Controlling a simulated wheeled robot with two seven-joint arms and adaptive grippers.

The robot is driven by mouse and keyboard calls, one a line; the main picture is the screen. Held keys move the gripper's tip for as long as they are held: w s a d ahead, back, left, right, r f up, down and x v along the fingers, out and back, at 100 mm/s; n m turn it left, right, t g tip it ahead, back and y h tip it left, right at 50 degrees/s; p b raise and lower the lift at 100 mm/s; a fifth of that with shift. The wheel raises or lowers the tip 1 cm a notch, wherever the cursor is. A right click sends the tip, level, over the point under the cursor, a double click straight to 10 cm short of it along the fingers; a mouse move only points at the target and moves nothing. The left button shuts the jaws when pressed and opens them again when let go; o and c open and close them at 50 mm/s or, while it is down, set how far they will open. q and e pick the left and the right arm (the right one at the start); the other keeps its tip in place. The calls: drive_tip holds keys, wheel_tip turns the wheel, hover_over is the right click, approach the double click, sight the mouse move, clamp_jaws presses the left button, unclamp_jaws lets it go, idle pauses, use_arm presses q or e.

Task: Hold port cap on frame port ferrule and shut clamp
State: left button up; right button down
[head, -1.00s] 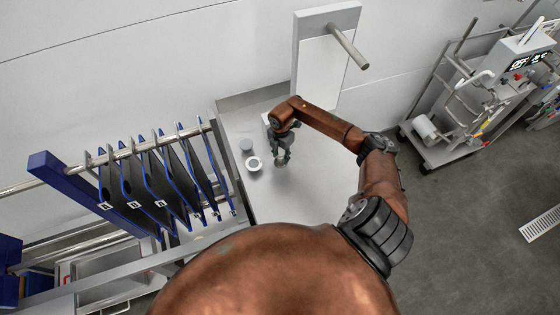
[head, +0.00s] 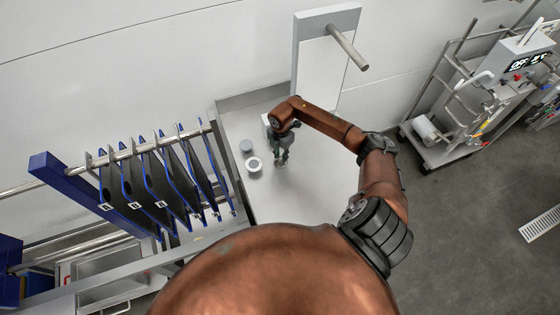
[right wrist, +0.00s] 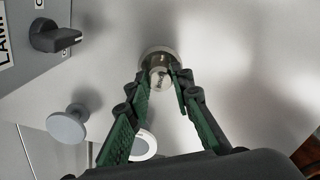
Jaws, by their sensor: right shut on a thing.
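My right gripper (head: 281,161) points down over the pale surface in the head view. In the right wrist view its two green-padded fingers (right wrist: 160,84) reach up to a round steel fitting (right wrist: 158,57), with a small stub between the fingertips. The gripper is shut on this fitting. I cannot tell port cap, ferrule and clamp apart in it; the fingers and the small size hide the details. My left gripper is not in view.
A grey disc on a stem (right wrist: 68,128) and a white ring (right wrist: 143,146) stand left of the gripper. A dark knob (right wrist: 55,38) sits on a grey panel. Blue-edged plates (head: 155,185) hang farther left. A wheeled cart (head: 470,100) stands right.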

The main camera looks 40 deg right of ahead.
drive_tip(key=shift+r+p, duration=1.4)
drive_tip(key=shift+r, duration=0.65)
